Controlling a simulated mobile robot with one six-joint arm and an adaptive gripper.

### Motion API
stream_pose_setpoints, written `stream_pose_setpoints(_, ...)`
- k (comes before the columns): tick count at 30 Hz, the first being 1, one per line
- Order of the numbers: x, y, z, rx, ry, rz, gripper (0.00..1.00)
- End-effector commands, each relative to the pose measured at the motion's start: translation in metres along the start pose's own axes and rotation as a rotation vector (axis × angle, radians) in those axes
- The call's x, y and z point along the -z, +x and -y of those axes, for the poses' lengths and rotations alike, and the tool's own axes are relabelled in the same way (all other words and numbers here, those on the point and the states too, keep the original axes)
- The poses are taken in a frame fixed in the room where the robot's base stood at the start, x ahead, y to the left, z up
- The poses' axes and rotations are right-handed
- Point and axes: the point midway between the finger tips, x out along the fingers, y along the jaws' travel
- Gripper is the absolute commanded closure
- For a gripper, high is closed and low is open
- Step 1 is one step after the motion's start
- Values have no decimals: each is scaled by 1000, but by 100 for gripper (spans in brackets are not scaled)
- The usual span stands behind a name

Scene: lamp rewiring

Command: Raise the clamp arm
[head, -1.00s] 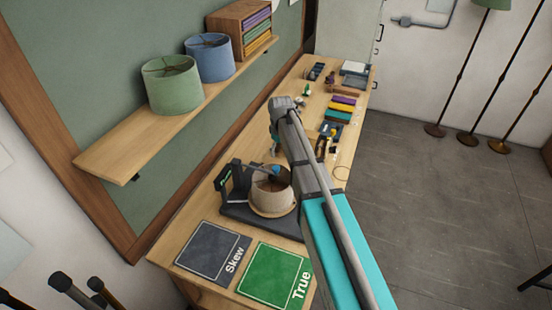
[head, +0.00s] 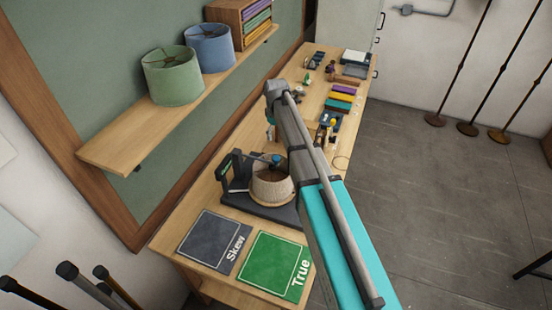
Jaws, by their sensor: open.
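The clamp stand (head: 231,168) is dark and stands at the near part of the bench. Its dark clamp arm (head: 254,158) reaches right, over the top of a beige lampshade (head: 271,187), and looks low and nearly level. A blue tip (head: 276,159) shows at its right end, above the shade's opening. The shade sits upright on a dark base plate (head: 262,209). My own arm crosses the picture from the lower right and covers the area right of the shade. My gripper is hidden behind it; only a bit of the wrist shows.
A grey Skew mat (head: 212,240) and a green True mat (head: 272,265) lie at the bench's near end. A wall shelf (head: 120,153) with green (head: 172,76) and blue (head: 210,46) shades runs along the left. Coloured strips and small parts lie farther back.

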Motion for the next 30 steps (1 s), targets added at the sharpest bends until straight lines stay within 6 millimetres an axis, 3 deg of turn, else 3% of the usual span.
stream_pose_setpoints(30, 0, 79, 0, 0, 0, 0, 18)
